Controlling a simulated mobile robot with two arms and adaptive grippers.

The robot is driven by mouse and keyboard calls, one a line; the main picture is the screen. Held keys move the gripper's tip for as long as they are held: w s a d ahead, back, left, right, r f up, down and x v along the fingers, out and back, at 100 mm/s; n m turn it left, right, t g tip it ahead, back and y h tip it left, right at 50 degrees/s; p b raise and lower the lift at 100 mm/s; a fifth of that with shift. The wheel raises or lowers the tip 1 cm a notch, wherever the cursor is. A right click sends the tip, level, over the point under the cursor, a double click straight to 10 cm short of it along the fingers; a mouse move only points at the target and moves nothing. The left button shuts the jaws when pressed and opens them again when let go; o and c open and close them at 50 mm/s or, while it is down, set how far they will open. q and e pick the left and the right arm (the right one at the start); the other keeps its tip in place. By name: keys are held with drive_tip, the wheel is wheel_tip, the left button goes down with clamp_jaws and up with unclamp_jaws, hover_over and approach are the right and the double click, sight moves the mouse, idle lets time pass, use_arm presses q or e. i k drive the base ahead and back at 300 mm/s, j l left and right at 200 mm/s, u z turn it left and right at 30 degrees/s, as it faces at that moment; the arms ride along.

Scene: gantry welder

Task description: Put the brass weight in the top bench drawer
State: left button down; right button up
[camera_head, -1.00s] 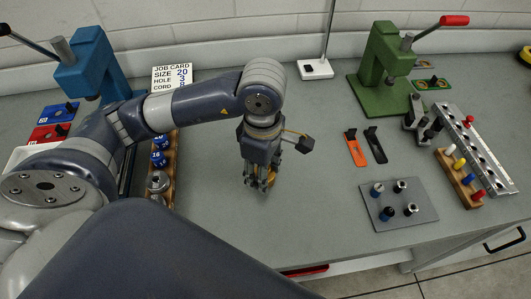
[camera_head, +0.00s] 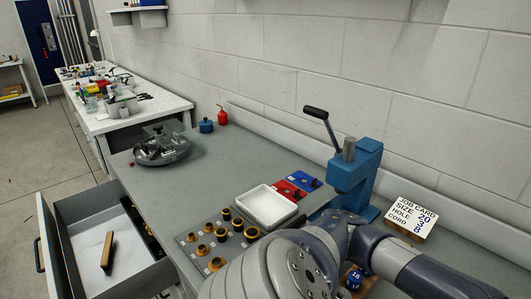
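A grey drawer (camera_head: 83,213) of the bench stands pulled open at the lower left in the head view. A brown bar-shaped object (camera_head: 107,250) and a black strip (camera_head: 140,229) lie inside it, with bare floor around them. The forearm and joints of one of my arms show at the lower right, but neither gripper is in this frame. I cannot make out the brass weight now. A second earlier, a small golden thing showed at the left gripper's fingers.
The grey bench top (camera_head: 225,155) carries a plate of brass-coloured rings (camera_head: 205,250), a white tray (camera_head: 268,207), red and blue plates, a blue press (camera_head: 352,178), a job card (camera_head: 411,217) and a round grey device (camera_head: 162,149). A second bench stands behind, with open floor at left.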

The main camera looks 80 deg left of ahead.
sight(100, 229)
drive_tip(key=k+l, duration=0.15)
drive_tip(key=k, duration=0.45)
drive_tip(key=k+l, duration=0.15)
drive_tip(key=k, duration=0.45)
drive_tip(key=k+j+u, duration=0.1)
drive_tip(key=k+j, duration=1.15)
drive_tip(key=j, duration=0.15)
drive_tip(key=k+j, duration=0.2)
drive_tip(key=j, duration=0.2)
drive_tip(key=k+j, duration=0.45)
drive_tip(key=j, duration=0.3)
drive_tip(key=k+j, duration=0.25)
drive_tip(key=k+j+u, duration=0.1)
drive_tip(key=j, duration=0.4)
drive_tip(key=k, duration=0.1)
